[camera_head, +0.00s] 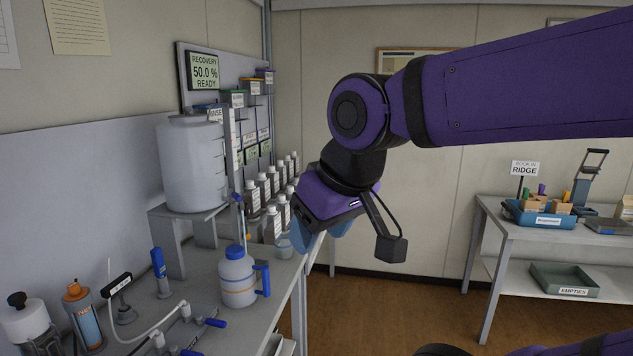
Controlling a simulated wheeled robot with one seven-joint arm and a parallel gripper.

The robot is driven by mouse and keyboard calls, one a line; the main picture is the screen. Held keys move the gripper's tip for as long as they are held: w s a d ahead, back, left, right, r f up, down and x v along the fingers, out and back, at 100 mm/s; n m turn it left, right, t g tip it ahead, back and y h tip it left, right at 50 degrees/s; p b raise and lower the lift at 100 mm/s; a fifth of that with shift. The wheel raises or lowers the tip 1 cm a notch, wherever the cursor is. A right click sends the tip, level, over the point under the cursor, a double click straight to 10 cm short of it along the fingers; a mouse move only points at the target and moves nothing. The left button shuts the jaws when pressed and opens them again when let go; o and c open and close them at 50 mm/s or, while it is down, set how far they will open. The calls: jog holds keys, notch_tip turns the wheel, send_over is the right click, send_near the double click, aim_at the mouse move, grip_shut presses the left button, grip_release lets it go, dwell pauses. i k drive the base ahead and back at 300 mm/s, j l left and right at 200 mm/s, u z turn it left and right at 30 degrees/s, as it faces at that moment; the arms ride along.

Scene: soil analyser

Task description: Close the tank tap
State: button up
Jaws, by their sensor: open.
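The tank (192,165) is a large white cylinder on a grey stand (180,240) at the left of the bench. A small blue piece (238,199) at the tank's lower right, above the jug, looks like the tap's handle. It is too small to tell whether it is turned open or shut. A white jug (238,282) with a blue cap and handle stands below it on the bench. My gripper (321,236) is to the right of the tap, clear of it, pointing down with its pale blue fingers apart and nothing seen between them.
Several grey bottles (272,226) with white caps line the bench behind my gripper. Tubing and blue-handled valves (186,312) fill the near bench. A side table (555,235) with trays is at right.

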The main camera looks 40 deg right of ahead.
aim_at(237, 196)
jog(key=i+l+z, duration=0.15)
jog(key=l+z, duration=0.2)
jog(key=i+l+u, duration=0.4)
jog(key=l+u, duration=0.2)
jog(key=i+l+u, duration=0.25)
jog(key=k+l, duration=0.05)
jog(key=k, duration=0.05)
